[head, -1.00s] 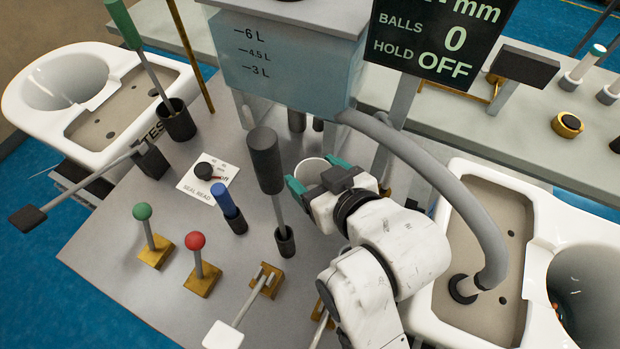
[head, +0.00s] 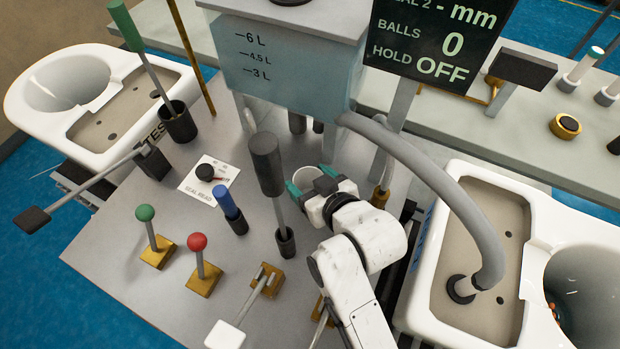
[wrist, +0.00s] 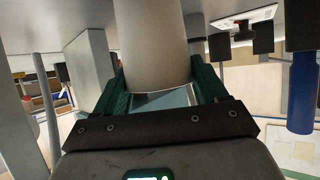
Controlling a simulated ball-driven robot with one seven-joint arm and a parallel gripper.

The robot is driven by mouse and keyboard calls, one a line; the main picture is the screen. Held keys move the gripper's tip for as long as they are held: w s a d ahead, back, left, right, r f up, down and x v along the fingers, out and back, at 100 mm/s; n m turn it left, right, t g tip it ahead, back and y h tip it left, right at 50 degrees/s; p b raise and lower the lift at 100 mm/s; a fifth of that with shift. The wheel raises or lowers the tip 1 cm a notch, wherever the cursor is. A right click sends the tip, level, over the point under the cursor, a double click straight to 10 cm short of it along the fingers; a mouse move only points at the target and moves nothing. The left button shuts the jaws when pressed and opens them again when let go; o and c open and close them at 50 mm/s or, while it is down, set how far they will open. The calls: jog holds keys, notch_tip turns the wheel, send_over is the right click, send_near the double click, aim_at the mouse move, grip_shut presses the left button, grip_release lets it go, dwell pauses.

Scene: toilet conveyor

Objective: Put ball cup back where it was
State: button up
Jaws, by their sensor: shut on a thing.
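The ball cup, a pale round cup (head: 305,177), is between the teal fingers of my gripper (head: 309,182), near the back of the grey panel below the water tank. My gripper is shut on it. In the wrist view the cup (wrist: 152,40) fills the space between the green fingers (wrist: 158,88). The cup's inside and its base are mostly hidden, and I cannot tell whether it touches the panel.
A dark-gripped lever (head: 266,165) stands just left of the cup. The tank (head: 285,75) and grey hose (head: 430,175) are close behind and right. Blue (head: 228,205), green (head: 146,215) and red (head: 197,243) controls stand left. The display (head: 430,45) reads balls 0, hold off.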

jog(key=shift+f, duration=0.1)
jog(key=o, duration=1.1)
jog(key=shift+c, duration=0.2)
jog(key=shift+s, duration=0.1)
jog(key=v, duration=1.2)
jog(key=shift+b, duration=0.4)
